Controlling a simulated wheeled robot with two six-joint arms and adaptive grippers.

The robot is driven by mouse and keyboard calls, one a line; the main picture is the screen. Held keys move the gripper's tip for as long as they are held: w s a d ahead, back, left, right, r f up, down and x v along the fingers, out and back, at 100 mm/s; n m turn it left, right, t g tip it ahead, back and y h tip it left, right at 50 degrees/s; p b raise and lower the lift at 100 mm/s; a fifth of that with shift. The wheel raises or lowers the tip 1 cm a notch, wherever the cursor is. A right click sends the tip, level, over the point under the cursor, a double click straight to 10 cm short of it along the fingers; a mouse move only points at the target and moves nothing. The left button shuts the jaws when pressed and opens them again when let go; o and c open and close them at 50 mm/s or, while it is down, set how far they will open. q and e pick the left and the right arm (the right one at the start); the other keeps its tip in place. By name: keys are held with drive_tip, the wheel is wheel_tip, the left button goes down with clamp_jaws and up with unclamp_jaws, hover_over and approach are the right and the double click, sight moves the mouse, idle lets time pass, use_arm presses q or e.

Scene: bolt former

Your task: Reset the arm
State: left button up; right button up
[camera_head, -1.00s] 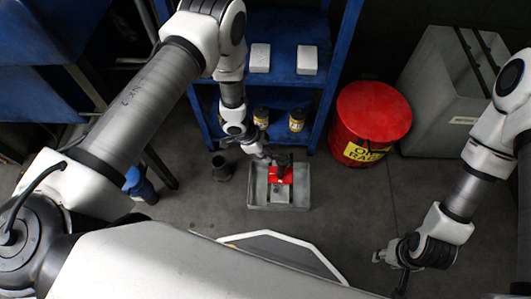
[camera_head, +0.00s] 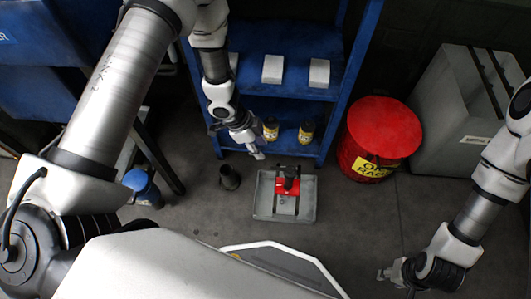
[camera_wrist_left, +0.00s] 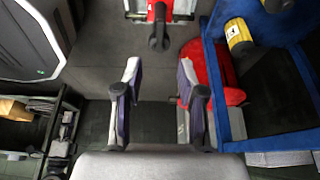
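My left gripper (camera_head: 257,153) is empty, above the floor just in front of the blue shelf, up and left of a red tool (camera_head: 286,185). The tool has a dark upright part and sits in a grey tray (camera_head: 264,206) on the floor. In the left wrist view my left gripper (camera_wrist_left: 160,85) has its two fingers wide apart with nothing between them. The red tool (camera_wrist_left: 157,12) shows there at the top edge, apart from the fingers. My right gripper (camera_head: 386,275) hangs low at the lower right, too small to tell its opening.
A blue shelf (camera_head: 343,75) holds white blocks (camera_head: 272,69) and yellow bottles (camera_head: 306,131). A red bin (camera_head: 383,126) and a grey container (camera_head: 455,110) stand to its right. A dark cup (camera_head: 229,177) is left of the tray. Floor right of the tray is clear.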

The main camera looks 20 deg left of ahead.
use_arm(q)
drive_tip(key=shift+r, duration=0.1)
idle(0.4)
drive_tip(key=s+f+n+g, duration=0.1)
drive_tip(key=s+f+n, duration=0.15)
drive_tip(key=s, duration=0.45)
drive_tip(key=s+f+n+g, duration=0.1)
drive_tip(key=s+f+n, duration=0.1)
drive_tip(key=s+n, duration=0.35)
drive_tip(key=s+a+n+y, duration=0.3)
drive_tip(key=s+a+n, duration=0.25)
drive_tip(key=s, duration=0.35)
wheel_tip(320, 180, up, 28)
drive_tip(key=n+y+p, duration=0.1)
drive_tip(key=n+p, duration=0.1)
drive_tip(key=p, duration=2.5)
drive_tip(key=shift+w+a+t, duration=0.2)
drive_tip(key=shift+w+t, duration=0.1)
drive_tip(key=shift+t, duration=0.1)
